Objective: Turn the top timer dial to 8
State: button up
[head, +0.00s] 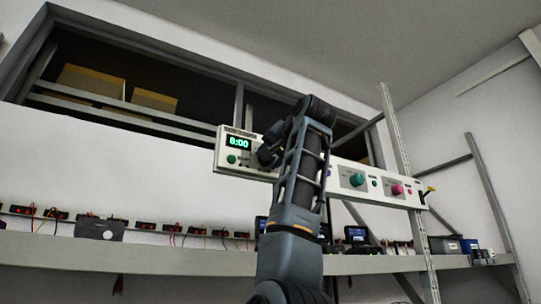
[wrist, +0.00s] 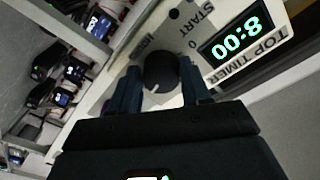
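The top timer is at the left end of a white panel (head: 343,182). Its green display (head: 239,142) reads 8:00; the display also shows upside down in the wrist view (wrist: 236,38). The top timer dial (wrist: 161,70) is a round black knob with a white pointer mark, seen between my fingers in the wrist view. My gripper (wrist: 160,78) has one finger on each side of the dial, close against it, and appears shut on it. In the head view my arm hides the dial.
A green button (head: 231,158) sits below the display. Below runs a long shelf (head: 150,258) with several small devices and cables. A metal upright (head: 404,150) stands at right.

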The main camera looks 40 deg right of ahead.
jog(key=o, duration=0.4)
jog(key=shift+r, duration=0.1)
jog(key=shift+c, duration=0.2)
jog(key=b+v, duration=0.3)
jog(key=v, duration=0.4)
jog(key=shift+s+a, duration=0.15)
jog(key=shift+s, duration=0.2)
